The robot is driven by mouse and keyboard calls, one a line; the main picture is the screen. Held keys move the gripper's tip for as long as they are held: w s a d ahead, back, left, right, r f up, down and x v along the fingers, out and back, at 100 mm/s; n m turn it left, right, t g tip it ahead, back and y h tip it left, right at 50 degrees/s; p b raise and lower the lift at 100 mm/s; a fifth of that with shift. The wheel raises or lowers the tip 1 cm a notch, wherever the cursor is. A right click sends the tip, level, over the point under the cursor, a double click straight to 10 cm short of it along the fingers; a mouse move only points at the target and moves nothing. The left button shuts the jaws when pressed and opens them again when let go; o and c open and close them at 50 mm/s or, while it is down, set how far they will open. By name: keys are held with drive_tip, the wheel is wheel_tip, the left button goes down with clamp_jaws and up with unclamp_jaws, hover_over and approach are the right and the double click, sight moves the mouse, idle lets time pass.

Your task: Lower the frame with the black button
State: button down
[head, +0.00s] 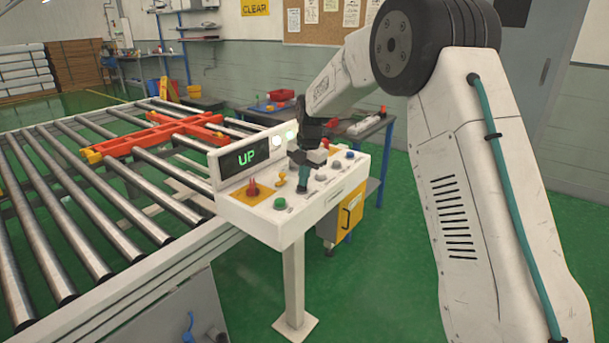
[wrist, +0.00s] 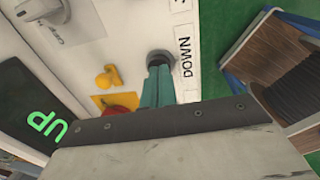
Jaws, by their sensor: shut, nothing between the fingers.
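The control panel (head: 262,208) is a white sloped box on a post. Its display (head: 245,158) reads UP in green, and the same display shows in the wrist view (wrist: 35,115). The black button (wrist: 160,56) is beside the DOWN label in the wrist view. My gripper (head: 303,186) is shut, with its teal fingers pointing down at the panel. In the wrist view its fingertips (wrist: 158,72) are at the black button's edge and partly cover it; I cannot tell whether they touch. The red frame (head: 150,138) sits raised among the conveyor rollers.
On the panel are a red knob (head: 253,187), a yellow lever (head: 281,179), a green button (head: 280,203) and several grey and blue buttons to the right. The roller conveyor (head: 85,255) lies left. A workbench (head: 375,136) stands behind. Green floor is clear in front.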

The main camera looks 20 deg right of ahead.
sight(309, 193)
drive_tip(key=shift+f, duration=1)
drive_tip(key=shift+s, duration=0.1)
wheel_tip(309, 193, up, 14)
drive_tip(key=s+d, duration=0.1)
drive_tip(key=shift+d, duration=0.15)
drive_tip(key=shift+r, duration=0.1)
drive_tip(key=s+d+m, duration=0.1)
drive_tip(key=s+m, duration=1.1)
drive_tip(key=s, duration=1.1)
drive_tip(key=s+d+m+h, duration=0.1)
drive_tip(key=s+m, duration=1.2)
drive_tip(key=s, duration=1.1)
drive_tip(key=shift+s+f, duration=0.25)
drive_tip(key=shift+s, duration=0.1)
